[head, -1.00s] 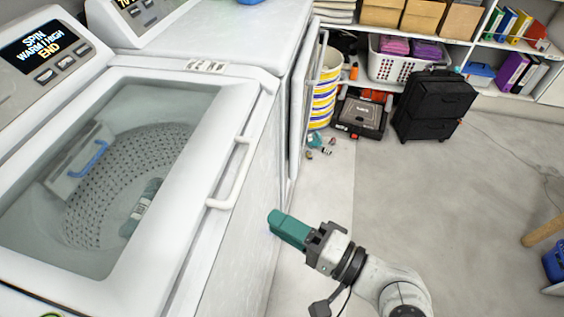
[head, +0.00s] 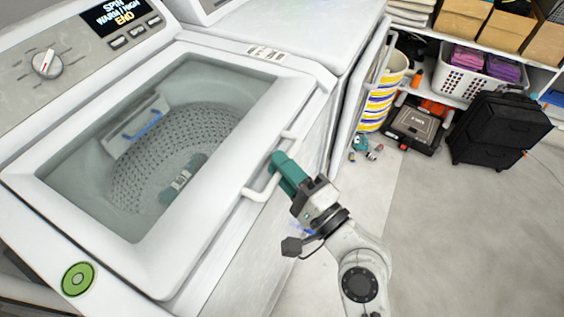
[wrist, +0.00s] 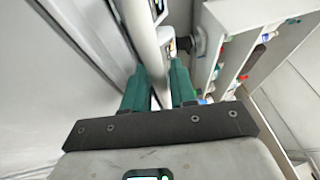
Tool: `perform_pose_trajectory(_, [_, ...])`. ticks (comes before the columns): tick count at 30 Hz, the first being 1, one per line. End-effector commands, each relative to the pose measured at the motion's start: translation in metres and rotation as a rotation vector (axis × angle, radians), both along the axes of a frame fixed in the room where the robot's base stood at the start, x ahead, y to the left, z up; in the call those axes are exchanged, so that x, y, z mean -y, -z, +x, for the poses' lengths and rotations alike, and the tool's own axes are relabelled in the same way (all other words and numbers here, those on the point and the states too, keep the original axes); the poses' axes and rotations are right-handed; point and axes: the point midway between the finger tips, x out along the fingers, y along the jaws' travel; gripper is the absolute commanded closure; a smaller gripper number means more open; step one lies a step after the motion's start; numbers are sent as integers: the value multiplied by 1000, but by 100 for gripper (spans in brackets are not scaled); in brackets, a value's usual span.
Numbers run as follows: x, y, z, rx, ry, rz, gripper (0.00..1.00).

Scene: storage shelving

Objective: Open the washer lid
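The washer lid (head: 215,180) is a white frame with a large clear window and lies shut on the washer at left in the head view. Through the window a perforated drum and a dark greenish item show. The white lid handle (head: 260,192) sticks out from the lid's right edge. My gripper (head: 279,162) is at the handle and hides its middle part. In the wrist view, the green fingers of my gripper (wrist: 158,84) are apart. The white handle bar (wrist: 152,50) runs toward the gap between them; whether they touch it cannot be told.
A control panel (head: 118,20) with a display and knob stands behind the lid. A second white machine (head: 285,30) adjoins at the back. A black suitcase (head: 495,130), a toolbox (head: 415,125) and shelving are at the back right. The floor at right is clear.

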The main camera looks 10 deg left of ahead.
Motion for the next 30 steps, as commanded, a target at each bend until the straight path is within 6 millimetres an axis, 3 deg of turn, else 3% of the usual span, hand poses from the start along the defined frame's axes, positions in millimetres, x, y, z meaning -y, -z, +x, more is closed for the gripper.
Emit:
perform_pose_trajectory(10, [-3,0,3,-1,0,-1,74])
perform_pose_trajectory(19, [-3,0,3,-1,0,-1,100])
perform_pose_trajectory(30, [-3,0,3,-2,1,-1,100])
